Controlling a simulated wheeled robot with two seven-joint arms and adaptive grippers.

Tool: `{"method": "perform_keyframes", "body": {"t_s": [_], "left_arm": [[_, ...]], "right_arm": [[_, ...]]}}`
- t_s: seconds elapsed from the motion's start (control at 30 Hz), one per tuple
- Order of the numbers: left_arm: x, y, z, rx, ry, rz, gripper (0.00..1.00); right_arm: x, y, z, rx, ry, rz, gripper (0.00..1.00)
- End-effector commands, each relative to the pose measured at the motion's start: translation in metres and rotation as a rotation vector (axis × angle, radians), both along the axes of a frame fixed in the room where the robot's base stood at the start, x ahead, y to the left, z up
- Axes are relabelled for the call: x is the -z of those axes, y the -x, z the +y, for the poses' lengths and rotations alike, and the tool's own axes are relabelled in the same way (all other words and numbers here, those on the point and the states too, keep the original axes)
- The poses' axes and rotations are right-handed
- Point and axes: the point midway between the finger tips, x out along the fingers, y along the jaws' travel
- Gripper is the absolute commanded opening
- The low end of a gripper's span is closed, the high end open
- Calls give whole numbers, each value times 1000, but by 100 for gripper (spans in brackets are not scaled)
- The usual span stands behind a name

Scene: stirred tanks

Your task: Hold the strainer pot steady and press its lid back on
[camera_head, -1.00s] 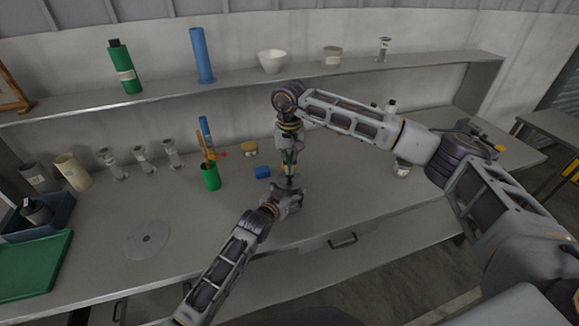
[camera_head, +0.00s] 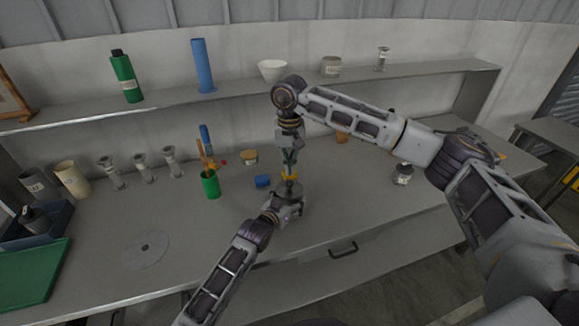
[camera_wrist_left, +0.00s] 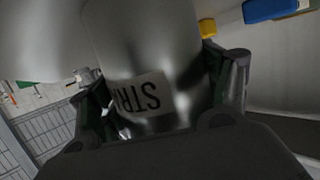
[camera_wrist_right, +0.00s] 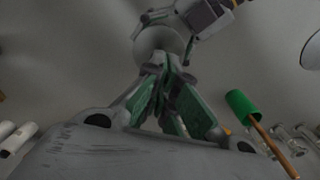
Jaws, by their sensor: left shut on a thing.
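The strainer pot is a shiny metal cylinder (camera_wrist_left: 150,60) with a label reading "STR", large in the left wrist view. My left gripper (camera_head: 288,197) is shut around it, a finger on each side of the pot in that view. The pot stands at the bench's front middle, mostly hidden in the head view. My right gripper (camera_head: 289,172) points down directly above the pot. Its fingers are together in the right wrist view (camera_wrist_right: 165,72). A round grey top (camera_wrist_right: 160,40) shows just beyond the fingertips; I cannot tell whether it is the lid or whether they touch it.
A blue block (camera_head: 262,181) and a green cup of tools (camera_head: 210,184) stand left of the pot. A tan-topped jar (camera_head: 249,157) is behind. A flat disc (camera_head: 146,250) lies front left. A dark-topped jar (camera_head: 403,173) stands right. The bench's right end is mostly clear.

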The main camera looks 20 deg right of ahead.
Motion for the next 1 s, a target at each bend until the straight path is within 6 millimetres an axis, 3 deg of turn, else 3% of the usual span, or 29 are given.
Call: {"method": "perform_keyframes", "body": {"t_s": [0.7, 0.73, 0.87, 1.0], "left_arm": [[0, 0, 0, 0, 0, 0, 50], [0, 0, 0, 0, 0, 0, 81], [0, 0, 0, 0, 0, 0, 98], [0, 0, 0, 0, 0, 0, 100]], "right_arm": [[-11, 0, 0, 0, 0, 0, 0], [-11, 0, 0, 0, 0, 0, 0], [-11, 0, 0, 0, 0, 0, 0], [-11, 0, 0, 0, 0, 0, 0]]}}
